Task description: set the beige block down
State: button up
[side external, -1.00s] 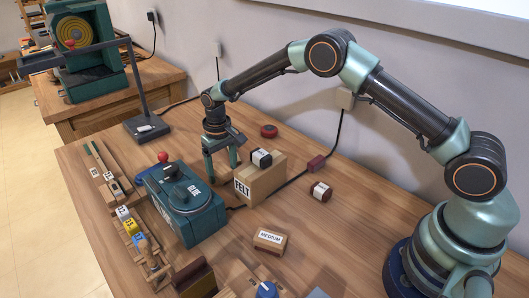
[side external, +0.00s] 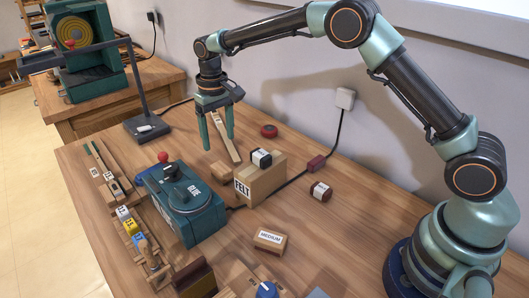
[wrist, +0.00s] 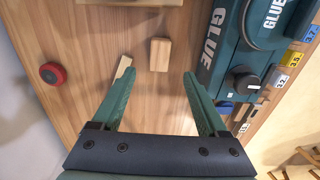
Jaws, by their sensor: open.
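The beige block (side external: 220,171) lies on the wooden table, between the glue machine and the FELT box, and touches no finger. It also shows in the wrist view (wrist: 160,54), beyond the fingertips. My gripper (side external: 218,144) is open and empty, raised above the table behind the block. In the wrist view its two fingers (wrist: 158,75) are spread wide with nothing between them. A long pale wooden strip (side external: 225,137) shows behind the fingers. In the wrist view only its end (wrist: 124,66) shows beside the left finger.
The teal glue machine (side external: 186,213) stands left of the block. The FELT box (side external: 262,183) stands to its right with a small dark-and-white block (side external: 261,158) on top. A red round item (side external: 269,130) lies behind. A MEDIUM box (side external: 270,241) lies nearer the front.

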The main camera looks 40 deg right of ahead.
jog(key=s+d+r+t, duration=0.1)
jog(key=s+d+r, duration=0.25)
jog(key=r, duration=0.25)
jog(key=s+d+r+t, duration=0.1)
jog(key=s+d+r, duration=0.1)
jog(key=s+r, duration=0.4)
jog(key=s+d+r+t, duration=0.1)
jog(key=s+d+t, duration=0.2)
jog(key=s, duration=1.2)
jog(key=shift+d+t, duration=0.3)
jog(key=shift+d, duration=0.8)
jog(key=c, duration=0.3)
jog(key=shift+r, duration=0.1)
jog(key=c, duration=0.5)
jog(key=shift+w+a+r, duration=0.15)
jog(key=shift+w, duration=0.3)
grip_shut()
jog(key=n+g, duration=0.2)
jog(key=g, duration=0.4)
send_over(223, 174)
jog(key=s+d, duration=0.2)
notch_tip(223, 174, down, 14)
notch_tip(223, 174, down, 10)
jog(key=shift+d+r, duration=0.1)
jog(key=shift+d, duration=0.05)
